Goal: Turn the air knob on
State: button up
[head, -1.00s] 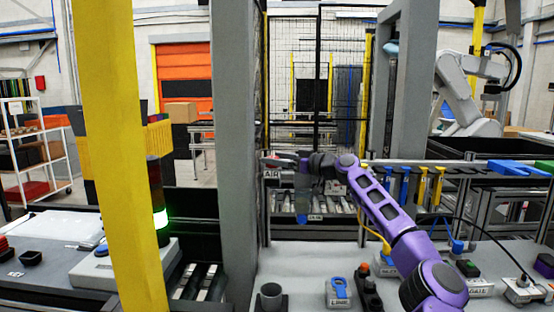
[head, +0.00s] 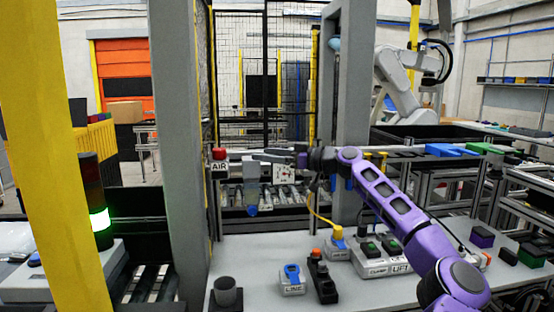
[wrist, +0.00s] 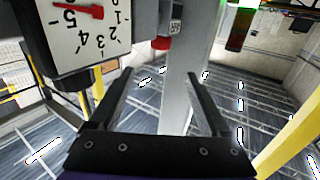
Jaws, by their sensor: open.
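The red air knob (head: 219,154) sits above a white AIR label (head: 219,167) on the grey post in the head view. In the wrist view the red knob (wrist: 161,43) shows beyond the fingertips, just below its small label. My gripper (head: 256,155) is level with the knob and a little to its right, pointing left towards it. In the wrist view my gripper (wrist: 160,75) has its two black fingers spread apart with nothing between them. The knob looks apart from the fingers.
A white dial gauge (head: 283,173) hangs by the gripper; in the wrist view the gauge (wrist: 82,30) is close at upper left. Below is a grey bench (head: 262,268) with a LINK box (head: 292,283) and a LIFT box (head: 390,258). A grey post (head: 178,130) stands left.

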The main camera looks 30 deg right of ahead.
jog(key=shift+v, duration=1.45)
jog(key=shift+a, duration=0.1)
